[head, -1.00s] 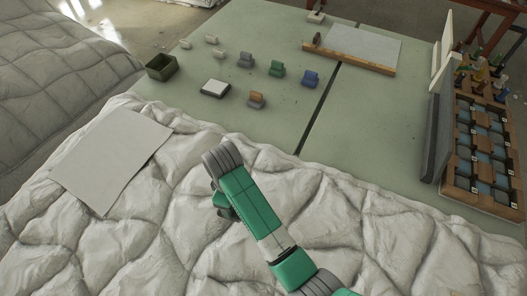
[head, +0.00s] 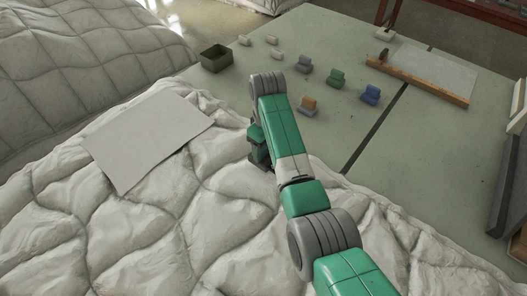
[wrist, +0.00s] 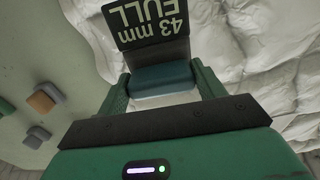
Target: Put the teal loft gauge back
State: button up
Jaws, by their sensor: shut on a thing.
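In the wrist view, the teal loft gauge (wrist: 162,78) is held between the two fingers of my gripper (wrist: 160,82). It has a teal block and a dark plate (wrist: 148,22) reading "43 mm FULL", upside down in the picture. White duvet (wrist: 235,45) shows below and to the right. In the head view, my gripper (head: 259,151) is mostly hidden behind my arm, over the duvet's far edge beside the green table. The gauge cannot be made out clearly there.
Grey (head: 304,65), green (head: 336,78), blue (head: 370,94) and orange-topped (head: 308,105) blocks stand on the green table (head: 345,130). A dark green bin (head: 215,58) and small white pieces stand farther back. A grey sheet (head: 148,138) lies on the duvet (head: 150,240). A wood-edged board (head: 425,72) lies far right.

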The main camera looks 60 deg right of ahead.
jog(key=shift+w+d+f+b, duration=0.25)
jog(key=shift+w+d+b, duration=0.65)
jog(key=shift+d, duration=0.05)
jog(key=shift+w+d+r, duration=0.15)
jog(key=shift+w+d, duration=0.1)
jog(key=shift+d, duration=0.05)
notch_tip(320, 180, down, 4)
jog(key=shift+r+b, duration=0.1)
jog(key=shift+b, duration=1.05)
jog(key=shift+r, duration=0.1)
jog(key=o, duration=1.1)
jog(key=shift+f, duration=0.25)
jog(key=o, duration=0.5)
jog(key=shift+r, duration=0.1)
jog(key=shift+c, duration=0.2)
